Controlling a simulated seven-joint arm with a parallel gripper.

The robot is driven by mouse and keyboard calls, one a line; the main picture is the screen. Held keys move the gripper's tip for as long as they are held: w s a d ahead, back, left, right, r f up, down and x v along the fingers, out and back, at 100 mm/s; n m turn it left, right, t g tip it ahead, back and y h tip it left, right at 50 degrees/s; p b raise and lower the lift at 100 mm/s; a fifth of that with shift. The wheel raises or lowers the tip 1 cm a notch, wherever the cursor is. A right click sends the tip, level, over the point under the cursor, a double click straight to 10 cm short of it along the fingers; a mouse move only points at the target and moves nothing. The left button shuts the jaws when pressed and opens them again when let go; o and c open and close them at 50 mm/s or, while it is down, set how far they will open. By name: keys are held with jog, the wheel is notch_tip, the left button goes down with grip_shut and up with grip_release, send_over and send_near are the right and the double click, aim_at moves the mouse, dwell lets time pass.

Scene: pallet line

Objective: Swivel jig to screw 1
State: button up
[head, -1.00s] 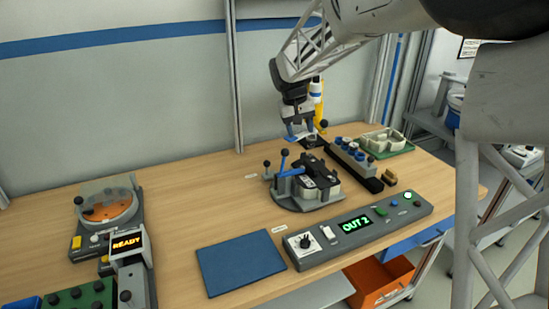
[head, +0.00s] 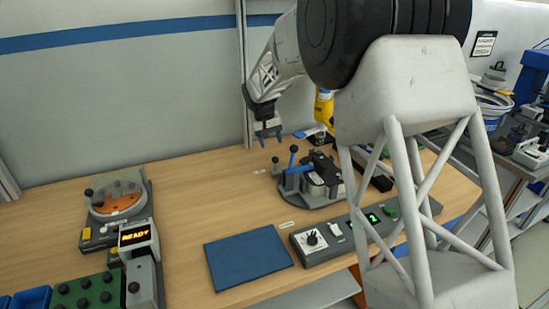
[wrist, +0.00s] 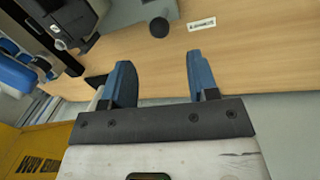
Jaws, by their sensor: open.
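The swivel jig (head: 312,194) stands on the wooden bench, a round grey base with a dark clamp on top, a blue-handled lever (head: 293,156) and a black-knobbed post (head: 275,161). My gripper (head: 268,138) is above the bench, behind and left of the jig, apart from it. In the wrist view my gripper (wrist: 160,82) has its two blue fingers apart with nothing between them. A black knob (wrist: 159,27) shows beyond the fingertips, and part of the dark jig (wrist: 72,20) shows at upper left. I cannot tell which screw the jig faces.
A control box (head: 335,238) with a dial and green display stands in front of the jig, partly hidden by my arm. A blue mat (head: 248,257) lies to its left. A feeder reading READY (head: 137,236) stands at far left. The bench between feeder and jig is clear.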

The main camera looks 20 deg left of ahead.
aim_at(275, 157)
jog(key=shift+f, duration=0.1)
jog(key=shift+w+d+f, duration=0.15)
jog(key=shift+d+f, duration=0.05)
jog(key=shift+f, duration=1.05)
jog(key=shift+w+d+f, duration=0.1)
jog(key=shift+d+f, duration=0.15)
jog(key=shift+f, duration=0.95)
jog(key=shift+w+d+f, duration=0.15)
jog(key=shift+d+f, duration=0.05)
jog(key=shift+f, duration=1.05)
grip_shut()
